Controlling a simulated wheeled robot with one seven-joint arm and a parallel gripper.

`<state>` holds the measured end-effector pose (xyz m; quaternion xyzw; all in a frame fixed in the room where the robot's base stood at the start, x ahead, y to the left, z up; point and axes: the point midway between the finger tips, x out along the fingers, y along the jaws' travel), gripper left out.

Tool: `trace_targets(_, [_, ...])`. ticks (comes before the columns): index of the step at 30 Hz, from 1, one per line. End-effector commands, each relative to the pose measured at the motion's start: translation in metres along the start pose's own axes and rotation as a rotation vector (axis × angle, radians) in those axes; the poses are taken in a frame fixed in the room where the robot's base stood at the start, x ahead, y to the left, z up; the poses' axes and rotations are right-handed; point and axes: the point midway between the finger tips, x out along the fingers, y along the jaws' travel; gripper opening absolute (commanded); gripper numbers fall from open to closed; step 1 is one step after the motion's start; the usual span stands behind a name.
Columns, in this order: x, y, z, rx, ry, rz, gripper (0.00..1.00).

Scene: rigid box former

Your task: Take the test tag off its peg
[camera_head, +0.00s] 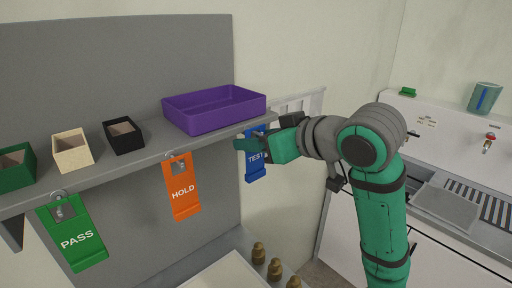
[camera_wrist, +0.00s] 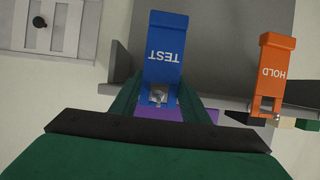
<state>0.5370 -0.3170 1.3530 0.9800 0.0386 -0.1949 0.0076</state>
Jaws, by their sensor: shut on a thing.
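The blue test tag (camera_head: 255,168) hangs below the right end of the grey shelf in the head view, partly hidden behind my gripper. In the wrist view the test tag (camera_wrist: 165,50) points away from me, its white TEST lettering upside down. Its peg end (camera_wrist: 158,97) shows as a small metal piece at the tag's hole. My gripper (camera_head: 252,144) is at the tag's upper part, with green fingers (camera_wrist: 157,100) on both sides of it, shut on the tag. I cannot tell whether the tag is still on the peg.
The orange hold tag (camera_head: 183,187) and green pass tag (camera_head: 75,234) hang along the shelf (camera_head: 150,145) to the left. A purple tray (camera_head: 213,108) and several small boxes stand on the shelf. Brass-coloured knobs (camera_head: 275,268) stand below. A sink counter (camera_head: 450,205) is at right.

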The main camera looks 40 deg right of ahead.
Motion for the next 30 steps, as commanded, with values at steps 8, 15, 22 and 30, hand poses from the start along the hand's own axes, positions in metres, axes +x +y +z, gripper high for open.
trace_targets(8, [-0.027, 0.001, 0.007, 0.001, 0.002, 0.003, 0.10])
trace_targets(15, [-0.072, 0.001, 0.026, 0.001, 0.002, 0.003, 0.10])
trace_targets(22, [-0.122, 0.001, 0.047, 0.001, 0.002, 0.004, 0.10])
trace_targets(30, [-0.159, 0.000, 0.062, 0.000, 0.001, 0.002, 0.10])
